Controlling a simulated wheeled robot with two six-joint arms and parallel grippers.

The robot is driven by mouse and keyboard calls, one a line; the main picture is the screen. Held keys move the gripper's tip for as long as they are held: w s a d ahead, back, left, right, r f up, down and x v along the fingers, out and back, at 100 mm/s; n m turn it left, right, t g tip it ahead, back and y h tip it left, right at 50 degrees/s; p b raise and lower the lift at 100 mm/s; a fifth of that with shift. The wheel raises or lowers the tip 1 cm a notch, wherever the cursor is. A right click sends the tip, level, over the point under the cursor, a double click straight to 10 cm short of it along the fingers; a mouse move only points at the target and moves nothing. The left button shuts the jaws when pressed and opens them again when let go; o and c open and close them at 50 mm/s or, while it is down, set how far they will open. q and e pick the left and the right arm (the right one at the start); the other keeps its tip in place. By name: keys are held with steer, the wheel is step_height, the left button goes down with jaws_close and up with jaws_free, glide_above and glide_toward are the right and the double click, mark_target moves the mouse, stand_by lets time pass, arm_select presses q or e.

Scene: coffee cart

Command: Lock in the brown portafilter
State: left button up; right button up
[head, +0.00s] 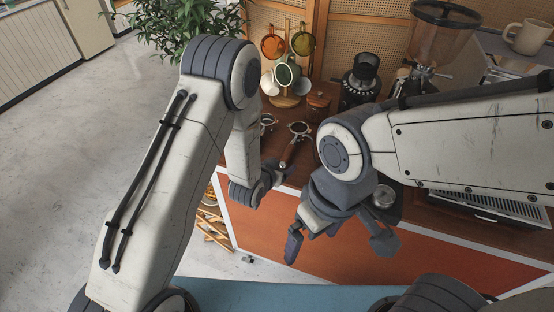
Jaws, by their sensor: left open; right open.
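The brown portafilter (289,152) lies on the brown counter, its metal basket toward the back and its brown handle toward the front edge. My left gripper (278,171) is open at the near end of that handle; whether it touches the handle cannot be told. My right gripper (338,247) is open and empty, pointing down in front of the counter's orange front panel. A second portafilter (267,121) lies just left of the brown one, its handle hidden by my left arm. The espresso machine (505,205) at the right is largely covered by my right arm; its group head is not visible.
A cup tree (284,100) with several coloured cups stands behind the portafilters. A dark grinder (360,82) and a larger grinder with a clear hopper (440,35) stand at the back. A mug (527,37) sits on top of the machine. A small round metal item (383,197) lies near the counter's front.

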mark_target(284, 159)
arm_select(q)
steer(key=shift+w+a+f+t, duration=0.35)
steer(key=shift+a+f+t, duration=0.25)
steer(key=shift+a+t, duration=0.1)
steer(key=b+x, duration=0.2)
steer(key=x, duration=0.4)
steer(key=shift+w+d+f, duration=0.2)
steer(key=shift+w+f, duration=0.05)
steer(key=shift+w, duration=0.05)
steer(key=shift+b+x, duration=0.3)
steer(key=shift+x, duration=0.45)
steer(key=shift+r, duration=0.1)
jaws_close()
stand_by(0.8)
